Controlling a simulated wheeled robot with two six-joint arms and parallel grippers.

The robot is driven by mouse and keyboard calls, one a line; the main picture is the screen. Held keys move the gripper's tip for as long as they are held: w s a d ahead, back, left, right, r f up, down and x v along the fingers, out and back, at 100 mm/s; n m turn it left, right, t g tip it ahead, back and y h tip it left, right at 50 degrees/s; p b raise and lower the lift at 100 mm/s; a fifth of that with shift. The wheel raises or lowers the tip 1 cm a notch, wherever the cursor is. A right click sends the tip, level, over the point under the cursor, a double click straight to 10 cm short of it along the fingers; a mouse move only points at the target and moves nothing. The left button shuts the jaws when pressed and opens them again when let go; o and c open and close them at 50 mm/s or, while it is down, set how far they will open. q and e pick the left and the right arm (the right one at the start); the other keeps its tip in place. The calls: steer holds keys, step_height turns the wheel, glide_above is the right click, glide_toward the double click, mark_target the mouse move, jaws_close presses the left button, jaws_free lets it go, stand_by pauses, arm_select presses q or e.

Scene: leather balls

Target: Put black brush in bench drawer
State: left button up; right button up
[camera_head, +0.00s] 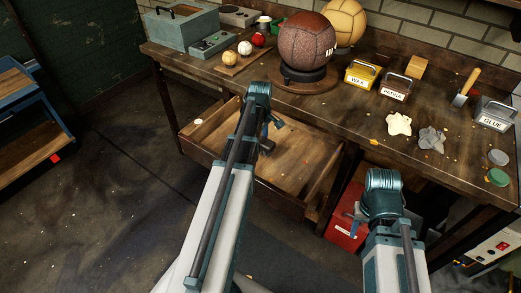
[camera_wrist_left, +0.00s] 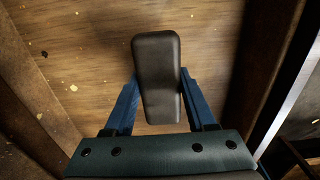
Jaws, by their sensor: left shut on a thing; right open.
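The black brush (camera_wrist_left: 157,75) is a dark, rounded block. In the left wrist view it sits between the two blue fingers of my left gripper (camera_wrist_left: 158,100), which is shut on it. The bench drawer (camera_head: 308,160) is pulled open below the bench top, with a bare wooden floor. In the head view my left gripper (camera_head: 268,140) hangs at the drawer opening, partly covered by my own arm. The wrist view shows the brush over the drawer floor (camera_wrist_left: 90,70), between side walls. Whether it touches the floor is unclear.
The bench top (camera_head: 340,115) carries a brown leather ball (camera_head: 306,42) on a stand, a yellow wax box (camera_head: 362,75), a patina box (camera_head: 396,87) and a glue box (camera_head: 494,115). A red box (camera_head: 347,215) stands below. A blue cart (camera_head: 30,115) is at left.

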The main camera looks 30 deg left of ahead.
mark_target(261, 148)
arm_select(q)
steer(key=shift+f+b, duration=0.95)
steer(key=shift+f, duration=0.4)
steer(key=shift+f, duration=0.2)
steer(key=o, duration=1.2)
steer(key=shift+r, duration=0.1)
step_height(261, 148, up, 12)
steer(key=p, duration=1.2)
steer(key=shift+r, duration=0.15)
